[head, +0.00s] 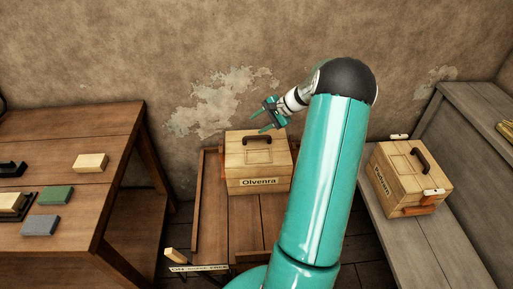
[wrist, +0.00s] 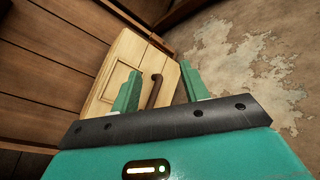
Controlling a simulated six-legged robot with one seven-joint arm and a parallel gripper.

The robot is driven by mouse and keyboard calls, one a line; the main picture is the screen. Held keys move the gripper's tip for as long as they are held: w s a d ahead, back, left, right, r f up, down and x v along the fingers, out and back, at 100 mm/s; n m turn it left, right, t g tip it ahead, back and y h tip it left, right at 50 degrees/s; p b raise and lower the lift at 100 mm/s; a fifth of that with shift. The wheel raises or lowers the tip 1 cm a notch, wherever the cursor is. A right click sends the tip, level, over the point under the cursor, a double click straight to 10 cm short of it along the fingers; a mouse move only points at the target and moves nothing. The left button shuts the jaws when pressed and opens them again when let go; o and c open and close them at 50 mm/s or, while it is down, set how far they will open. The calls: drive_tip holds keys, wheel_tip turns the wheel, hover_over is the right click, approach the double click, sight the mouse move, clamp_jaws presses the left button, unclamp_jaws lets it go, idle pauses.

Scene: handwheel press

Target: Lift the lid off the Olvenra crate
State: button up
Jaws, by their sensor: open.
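The Olvenra crate (head: 258,178) is a pale wooden box with a name label on its front, standing on a low wooden stand. Its lid (head: 238,150) is on and carries a dark arched handle (head: 257,139). In the wrist view the lid (wrist: 128,55) and the handle (wrist: 154,90) lie beyond my fingers. My gripper (head: 266,115) is open and empty, above the back of the crate near the wall. In the wrist view my gripper (wrist: 160,88) has the handle showing between its two green fingertips, apart from them.
A similar latched crate (head: 405,180) with its own handle stands on the grey bench (head: 440,235) at right. A brown workbench (head: 70,140) at left holds several blocks. The stand (head: 208,215) has a raised left rail. The wall is close behind the Olvenra crate.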

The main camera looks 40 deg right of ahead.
sight(260, 137)
drive_tip(key=s+d+f+m+t, duration=0.3)
drive_tip(key=s+d+f+m, duration=0.15)
drive_tip(key=d+f, duration=0.5)
drive_tip(key=shift+h, duration=0.4)
drive_tip(key=x, duration=0.8)
drive_tip(key=d+x, duration=0.1)
drive_tip(key=x, duration=0.3)
drive_tip(key=shift+w+r, duration=0.2)
drive_tip(key=shift+w, duration=0.3)
drive_tip(key=shift+c, duration=0.3)
clamp_jaws()
drive_tip(key=shift+s+f+n, duration=0.1)
drive_tip(key=shift+n, duration=0.15)
